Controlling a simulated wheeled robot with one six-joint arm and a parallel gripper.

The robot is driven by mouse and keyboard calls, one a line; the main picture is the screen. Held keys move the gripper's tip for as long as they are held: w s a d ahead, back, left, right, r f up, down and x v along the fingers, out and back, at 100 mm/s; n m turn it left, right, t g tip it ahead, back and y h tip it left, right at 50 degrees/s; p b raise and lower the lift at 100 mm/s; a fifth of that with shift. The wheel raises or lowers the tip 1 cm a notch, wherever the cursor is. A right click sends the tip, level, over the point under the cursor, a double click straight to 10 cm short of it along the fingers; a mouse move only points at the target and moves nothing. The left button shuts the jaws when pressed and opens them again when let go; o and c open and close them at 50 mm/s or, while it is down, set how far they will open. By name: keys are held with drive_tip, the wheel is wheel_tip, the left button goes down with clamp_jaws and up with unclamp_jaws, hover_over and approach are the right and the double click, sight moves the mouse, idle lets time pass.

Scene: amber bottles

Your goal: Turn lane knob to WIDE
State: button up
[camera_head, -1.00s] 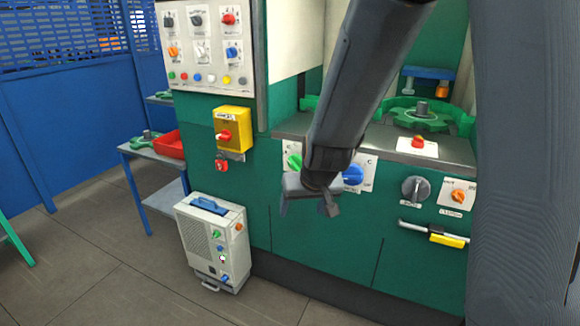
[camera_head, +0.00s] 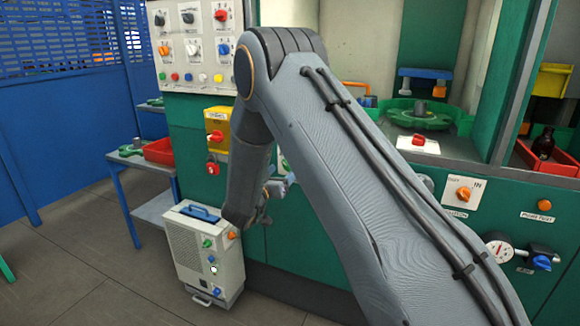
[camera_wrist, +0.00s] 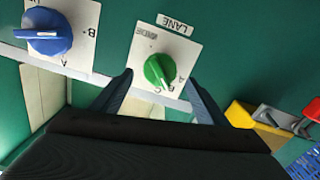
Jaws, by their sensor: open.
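The green lane knob (camera_wrist: 159,70) sits on a white plate below a LANE label (camera_wrist: 175,24) in the wrist view. Its lettering appears rotated, with a word that looks like WIDE at the plate's upper left. The knob's ridge slants, its pale tip toward the lower right, away from that word. My gripper (camera_wrist: 158,84) is open, with one dark finger on each side of the knob's lower part in the picture. Contact cannot be told. In the head view my arm hides most of the lane knob and the gripper.
A blue knob (camera_wrist: 44,32) is left of the lane plate in the wrist view, and a yellow box (camera_wrist: 240,114) is at right. In the head view, a grey portable unit (camera_head: 205,254) stands on the floor by the green cabinet. An orange knob (camera_head: 463,194) is right of my arm.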

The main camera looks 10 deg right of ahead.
drive_tip(key=x, duration=0.6)
drive_tip(key=shift+s+p, duration=0.1)
drive_tip(key=shift+p, duration=0.25)
drive_tip(key=shift+c, duration=0.3)
drive_tip(key=c, duration=1)
